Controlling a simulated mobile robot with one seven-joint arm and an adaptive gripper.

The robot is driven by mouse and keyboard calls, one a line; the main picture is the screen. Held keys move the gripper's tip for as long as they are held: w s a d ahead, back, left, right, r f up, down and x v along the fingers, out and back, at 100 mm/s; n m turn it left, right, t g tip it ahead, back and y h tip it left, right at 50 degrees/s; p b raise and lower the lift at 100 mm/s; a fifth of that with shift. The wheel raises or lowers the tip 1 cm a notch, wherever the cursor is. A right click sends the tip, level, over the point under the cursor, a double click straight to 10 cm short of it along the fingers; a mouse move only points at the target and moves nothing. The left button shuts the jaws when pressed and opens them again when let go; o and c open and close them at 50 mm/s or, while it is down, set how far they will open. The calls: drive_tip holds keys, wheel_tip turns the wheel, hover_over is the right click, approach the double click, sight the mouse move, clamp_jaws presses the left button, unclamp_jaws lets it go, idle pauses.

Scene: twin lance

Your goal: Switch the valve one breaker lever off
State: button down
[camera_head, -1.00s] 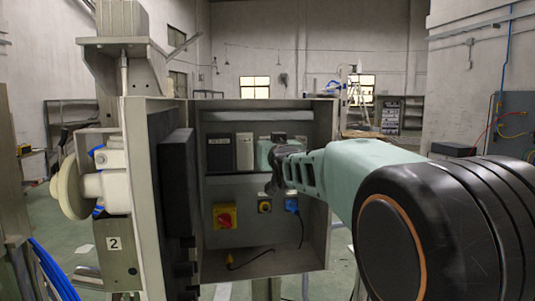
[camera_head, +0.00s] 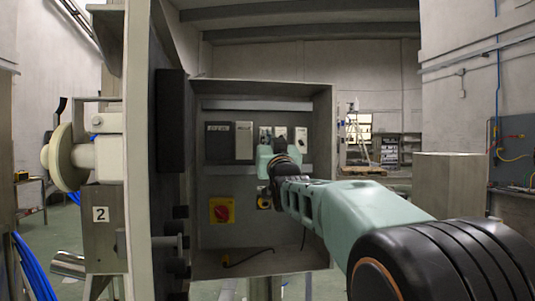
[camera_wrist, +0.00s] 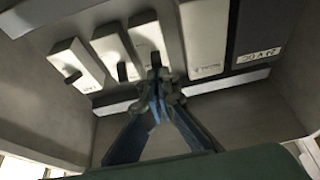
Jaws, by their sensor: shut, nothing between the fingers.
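Three white breakers with black levers sit in a row inside the open cabinet (camera_head: 325,105). Their labels are too small to read, so I cannot tell which is valve one. In the wrist view they are a left breaker (camera_wrist: 87,63), a middle breaker (camera_wrist: 109,46) and a right breaker (camera_wrist: 146,33). My gripper (camera_wrist: 158,88) is shut and empty, its fingertips at the lower end of the right breaker, close to that lever (camera_wrist: 155,60). I cannot tell whether they touch. In the head view the wrist hides the fingertips and the breakers' lower parts.
Beside the breakers are a white module (camera_wrist: 205,38) and a dark module (camera_wrist: 262,38). Below in the cabinet are a red-and-yellow rotary switch (camera_head: 221,210) and a loose cable (camera_head: 248,257). The open door (camera_head: 139,170) stands on the left. Cabinet walls enclose the gripper.

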wheel_tip(320, 180, up, 4)
drive_tip(key=s+p, duration=0.2)
drive_tip(key=s+d+f+b, duration=0.1)
drive_tip(key=s+f+b, duration=0.1)
drive_tip(key=s+f, duration=0.4)
drive_tip(key=shift+s+d+f+b, duration=0.3)
drive_tip(key=shift+d+f, duration=0.05)
drive_tip(key=shift+f, duration=0.55)
